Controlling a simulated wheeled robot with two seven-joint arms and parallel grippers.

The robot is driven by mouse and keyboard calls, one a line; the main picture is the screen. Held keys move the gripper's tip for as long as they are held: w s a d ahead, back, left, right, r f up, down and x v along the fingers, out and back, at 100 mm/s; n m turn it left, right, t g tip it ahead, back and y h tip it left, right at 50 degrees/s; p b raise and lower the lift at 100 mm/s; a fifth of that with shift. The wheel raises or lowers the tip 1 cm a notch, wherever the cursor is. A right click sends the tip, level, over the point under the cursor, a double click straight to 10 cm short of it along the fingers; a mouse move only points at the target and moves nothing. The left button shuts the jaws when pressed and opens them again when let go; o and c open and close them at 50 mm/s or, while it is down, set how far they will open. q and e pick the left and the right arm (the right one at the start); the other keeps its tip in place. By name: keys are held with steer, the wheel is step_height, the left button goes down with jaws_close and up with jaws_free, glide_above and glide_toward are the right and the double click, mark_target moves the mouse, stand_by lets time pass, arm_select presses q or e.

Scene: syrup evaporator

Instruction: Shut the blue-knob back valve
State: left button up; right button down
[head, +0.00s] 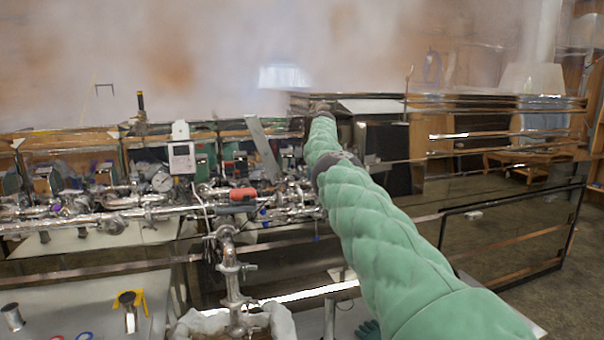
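My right arm, in a padded green sleeve, reaches from the bottom right to the back of the evaporator. Its far end, with my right gripper (322,110), is small and dark beside the dark box at the back. I cannot tell whether its fingers are open or shut, or whether they touch anything. I cannot make out a blue-knob back valve with certainty; the arm covers part of the area around its far end.
Shiny pipework (110,215) with a red-handled valve (243,194) runs across the left and middle. A round gauge (162,181) and a white display box (182,158) stand above it. Steam hides the upper background.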

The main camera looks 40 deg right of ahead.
steer(key=shift+s+d+n, duration=0.2)
steer(key=shift+d+n, duration=0.1)
steer(key=shift+d, duration=0.15)
steer(key=shift+d+n, duration=0.15)
steer(key=shift+n, duration=0.15)
arm_select(q)
steer(key=shift+s+a+f, duration=0.35)
steer(key=shift+a+f, duration=0.3)
steer(key=shift+f, duration=0.15)
steer(key=shift+w+d+r, duration=0.1)
steer(key=shift+w, duration=0.05)
